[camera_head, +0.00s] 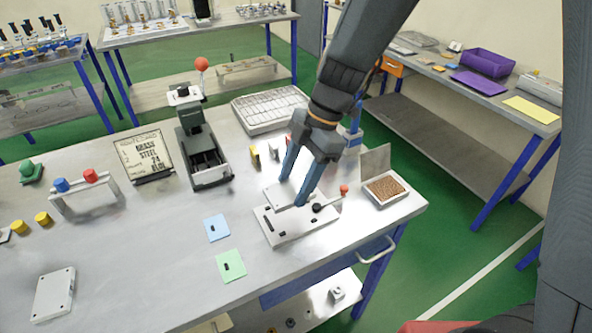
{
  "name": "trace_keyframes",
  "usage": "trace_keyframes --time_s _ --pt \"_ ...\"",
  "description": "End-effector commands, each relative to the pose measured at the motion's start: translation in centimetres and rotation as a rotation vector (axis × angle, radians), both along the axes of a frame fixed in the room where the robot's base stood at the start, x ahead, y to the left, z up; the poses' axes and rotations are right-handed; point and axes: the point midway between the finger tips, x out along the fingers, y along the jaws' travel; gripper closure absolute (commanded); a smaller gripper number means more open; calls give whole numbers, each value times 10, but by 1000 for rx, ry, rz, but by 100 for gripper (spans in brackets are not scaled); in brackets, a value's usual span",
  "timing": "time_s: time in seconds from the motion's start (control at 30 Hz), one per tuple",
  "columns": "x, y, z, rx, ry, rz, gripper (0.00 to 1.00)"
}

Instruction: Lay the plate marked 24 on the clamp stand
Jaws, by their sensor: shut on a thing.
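My gripper (293,192) is shut on a small light-grey plate (276,197), with one blue finger on each side of it. The plate is over the clamp stand (287,236), a pale flat base with dark slots, a black knob and a red-tipped lever (343,189). I cannot tell whether the plate touches the stand. No number is readable on the held plate, and my fingers hide part of it. Another pale plate (53,293) with corner holes lies at the table's front left.
A blue card (217,228) and a green card (230,266) lie left of the stand. A tray of brown granules (386,190) is to its right. A dark press (204,150), a lettered sign (147,157) and a white rack (268,110) stand behind. The front-left middle is clear.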

Motion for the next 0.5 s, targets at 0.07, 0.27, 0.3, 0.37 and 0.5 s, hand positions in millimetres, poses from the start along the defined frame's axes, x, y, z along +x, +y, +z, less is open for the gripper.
trace_keyframes --time_s 0.07,0.27,0.3,0.37,0.5 --pt "0 0 0 0 -1 0 76" --pt "1 0 0 1 -1 -3 76" --pt "1 0 0 0 -1 -4 76" --pt "2 -1 -1 1 -1 -4 76" --pt "3 -2 -4 0 0 -7 76"
